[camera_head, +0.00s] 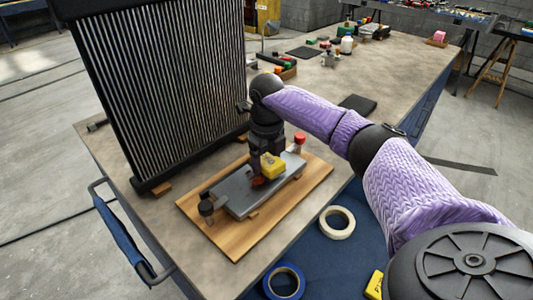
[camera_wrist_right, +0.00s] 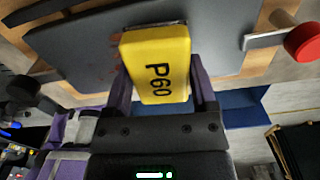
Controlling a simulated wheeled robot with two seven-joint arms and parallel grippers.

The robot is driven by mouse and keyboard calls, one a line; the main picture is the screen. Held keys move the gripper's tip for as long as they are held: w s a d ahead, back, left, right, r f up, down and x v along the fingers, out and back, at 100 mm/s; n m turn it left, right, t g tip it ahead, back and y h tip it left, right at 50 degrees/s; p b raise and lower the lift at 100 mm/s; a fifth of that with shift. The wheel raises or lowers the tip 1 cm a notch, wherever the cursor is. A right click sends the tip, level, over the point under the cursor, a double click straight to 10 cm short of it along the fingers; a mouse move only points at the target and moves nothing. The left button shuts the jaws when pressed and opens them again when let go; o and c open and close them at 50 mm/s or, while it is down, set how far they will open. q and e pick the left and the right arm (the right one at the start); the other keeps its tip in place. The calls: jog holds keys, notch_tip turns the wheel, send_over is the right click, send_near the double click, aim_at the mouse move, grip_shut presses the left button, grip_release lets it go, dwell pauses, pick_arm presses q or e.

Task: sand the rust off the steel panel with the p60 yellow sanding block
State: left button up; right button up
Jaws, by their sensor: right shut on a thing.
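My right gripper (camera_head: 266,158) is shut on the yellow sanding block (camera_head: 273,167). In the right wrist view the block (camera_wrist_right: 158,62) shows "P60" on its face, with a finger on each side. The grey steel panel (camera_head: 240,203) lies on a wooden board (camera_head: 225,238). The block is over the middle of the panel; I cannot tell if it touches. A reddish-brown rust patch (camera_head: 258,181) shows beside the block, partly hidden by it and the gripper. The panel also fills the upper left of the wrist view (camera_wrist_right: 75,45). My left gripper is not in view.
A tall black finned radiator (camera_head: 160,90) stands left of the board. Clamps with a black knob (camera_head: 206,208) and a red knob (camera_head: 299,139) sit at the panel's ends. Cream tape (camera_head: 337,223), blue tape (camera_head: 284,282) and another yellow block (camera_head: 374,285) lie in front.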

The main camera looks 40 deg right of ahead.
jog(key=shift+f, duration=0.45)
